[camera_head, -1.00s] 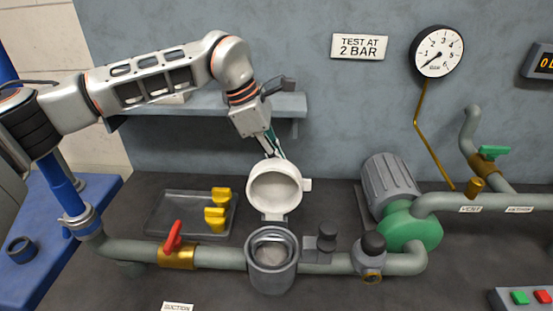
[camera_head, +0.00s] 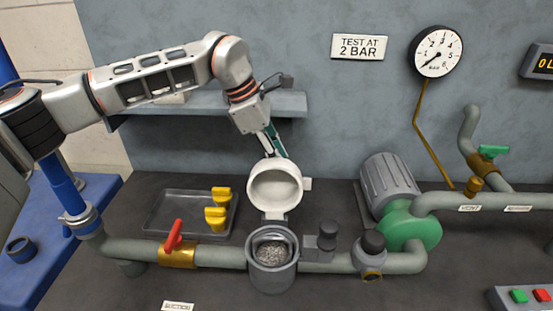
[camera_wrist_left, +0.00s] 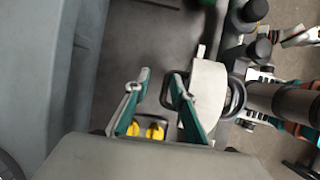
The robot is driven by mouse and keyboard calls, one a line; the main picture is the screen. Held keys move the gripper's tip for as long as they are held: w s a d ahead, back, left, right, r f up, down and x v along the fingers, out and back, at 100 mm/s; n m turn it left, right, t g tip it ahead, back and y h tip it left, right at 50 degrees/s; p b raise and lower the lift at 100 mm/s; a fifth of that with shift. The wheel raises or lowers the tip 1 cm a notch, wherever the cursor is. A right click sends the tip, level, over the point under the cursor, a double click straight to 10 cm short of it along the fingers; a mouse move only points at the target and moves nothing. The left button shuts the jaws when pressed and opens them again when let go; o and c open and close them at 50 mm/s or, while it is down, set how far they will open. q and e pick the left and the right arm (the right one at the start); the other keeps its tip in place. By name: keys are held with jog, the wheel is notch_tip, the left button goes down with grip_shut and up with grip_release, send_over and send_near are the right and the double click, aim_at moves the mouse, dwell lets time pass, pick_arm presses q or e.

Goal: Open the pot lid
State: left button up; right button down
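The pot (camera_head: 272,281) is a grey cylinder set in the pipe line, with its top open. Its round white lid (camera_head: 258,191) stands raised on a hinge behind the pot, inner face towards me. Speckled grey material and a curved handle show inside the pot. My left gripper (camera_head: 279,151) is just behind the raised lid's upper edge, and its tips are partly hidden there. In the left wrist view the fingers (camera_wrist_left: 159,76) are apart, with a dark loop (camera_wrist_left: 167,88) by the right finger and the pale lid (camera_wrist_left: 208,90) beside it. My right gripper is not in view.
A red-handled valve (camera_head: 174,236) is left of the pot, and a tray (camera_head: 160,212) with yellow parts (camera_head: 216,219) lies behind it. Dark-capped fittings (camera_head: 327,240) and a green pump (camera_head: 411,226) stand to the right. A shelf (camera_head: 205,103) is behind my arm.

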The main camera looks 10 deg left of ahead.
pick_arm(q)
jog(key=f, duration=0.2)
jog(key=w+f, duration=0.1)
jog(key=shift+f, duration=0.35)
jog(key=shift+s, duration=0.2)
jog(key=d+v, duration=0.1)
jog(key=v, duration=1.4)
jog(key=shift+r, duration=0.6)
jog(key=shift+w, duration=0.1)
